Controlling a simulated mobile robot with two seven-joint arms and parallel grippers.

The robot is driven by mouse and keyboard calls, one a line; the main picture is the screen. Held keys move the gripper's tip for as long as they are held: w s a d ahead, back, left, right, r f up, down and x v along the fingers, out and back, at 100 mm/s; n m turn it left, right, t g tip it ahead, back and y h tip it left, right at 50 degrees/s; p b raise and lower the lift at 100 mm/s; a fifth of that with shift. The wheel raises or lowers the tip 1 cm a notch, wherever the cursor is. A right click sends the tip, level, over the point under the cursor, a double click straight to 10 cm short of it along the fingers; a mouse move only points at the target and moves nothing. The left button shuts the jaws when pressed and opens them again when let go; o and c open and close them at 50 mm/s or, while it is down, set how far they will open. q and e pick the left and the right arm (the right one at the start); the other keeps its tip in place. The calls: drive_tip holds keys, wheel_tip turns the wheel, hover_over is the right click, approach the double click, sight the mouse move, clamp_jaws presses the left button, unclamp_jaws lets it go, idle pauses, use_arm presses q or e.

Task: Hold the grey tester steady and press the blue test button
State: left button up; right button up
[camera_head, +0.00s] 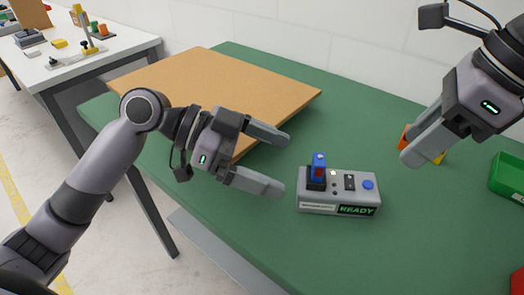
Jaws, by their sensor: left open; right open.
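The grey tester (338,207) sits on the green table in the middle of the head view, with a "READY" display on its front face. The blue test button (368,184) is on the right of its top. A blue and red piece (318,168) stands upright in a black holder at the top left of the tester. My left gripper (284,163) is open and empty, just left of the tester, fingers pointing towards it and apart from it. My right gripper (408,155) is open above and right of the tester; its far finger is largely hidden.
A brown board (210,85) lies on the green table (240,225) behind my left gripper. Orange and yellow items (439,158) lie partly hidden behind my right gripper. A green bin (508,177) and a red object (517,282) are at the right edge. Table in front of the tester is clear.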

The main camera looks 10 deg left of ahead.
sight(308, 173)
use_arm(q)
drive_tip(key=shift+x, duration=3.1)
drive_tip(key=c, duration=1.4)
use_arm(e)
clamp_jaws()
